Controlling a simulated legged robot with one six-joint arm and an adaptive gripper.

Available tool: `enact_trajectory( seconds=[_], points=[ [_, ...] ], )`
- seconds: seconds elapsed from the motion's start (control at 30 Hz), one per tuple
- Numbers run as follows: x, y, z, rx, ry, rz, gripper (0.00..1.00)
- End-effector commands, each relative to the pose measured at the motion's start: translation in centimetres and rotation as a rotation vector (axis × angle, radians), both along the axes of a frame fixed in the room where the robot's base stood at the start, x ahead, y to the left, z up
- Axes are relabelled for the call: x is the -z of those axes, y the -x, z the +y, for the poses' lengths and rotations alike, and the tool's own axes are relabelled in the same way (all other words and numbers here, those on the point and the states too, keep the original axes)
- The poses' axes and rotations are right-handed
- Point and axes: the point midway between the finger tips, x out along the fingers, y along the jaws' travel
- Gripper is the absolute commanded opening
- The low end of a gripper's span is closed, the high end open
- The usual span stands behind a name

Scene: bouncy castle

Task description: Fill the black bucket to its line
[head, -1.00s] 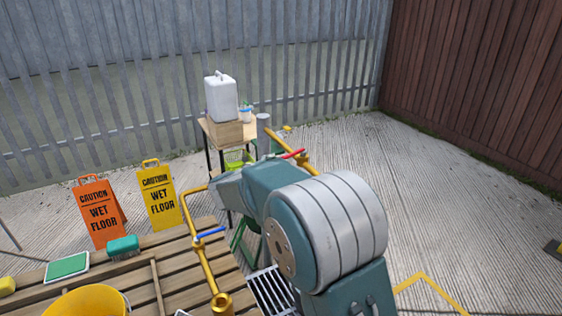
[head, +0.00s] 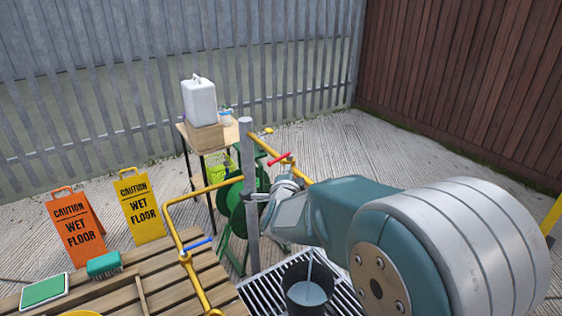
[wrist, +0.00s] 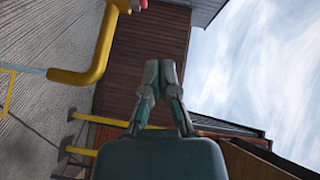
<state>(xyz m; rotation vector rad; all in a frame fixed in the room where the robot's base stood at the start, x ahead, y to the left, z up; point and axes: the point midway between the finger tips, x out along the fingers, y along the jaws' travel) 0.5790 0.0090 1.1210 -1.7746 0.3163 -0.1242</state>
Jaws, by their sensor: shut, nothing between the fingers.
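The black bucket (head: 291,272) stands upright on a floor grate, with grey-blue water (head: 306,294) inside. A thin stream (head: 310,264) falls into it; my arm hides its source in the head view. I cannot make out the bucket's line. The red lever (head: 279,159) sits on the yellow pipe by the grey post. The wrist view shows water (wrist: 22,69) leaving a yellow spout (wrist: 88,70), and the red lever (wrist: 139,4) at the top edge. My gripper (wrist: 160,70) is shut and empty; in the head view it is near the post, below the red lever.
The blue lever (head: 197,244) is on the yellow pipe over the wooden pallet top (head: 160,275). A metal grate (head: 258,292) surrounds the bucket. A green hose reel (head: 236,205) stands behind the post. Orange (head: 77,228) and yellow (head: 141,207) wet-floor signs stand left. Concrete at right is open.

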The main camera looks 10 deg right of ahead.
Motion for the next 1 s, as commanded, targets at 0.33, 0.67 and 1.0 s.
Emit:
enact_trajectory(
  seconds=[0.33, 0.67, 1.0],
  points=[
    [1.8, 3.4, -0.9, -0.106, -0.103, 0.033, 0.0],
    [2.5, -1.7, -1.6, -0.105, -0.099, 0.032, 0.0],
    [3.4, -7.5, -1.3, -0.109, -0.1, 0.031, 0.0]
  ],
)
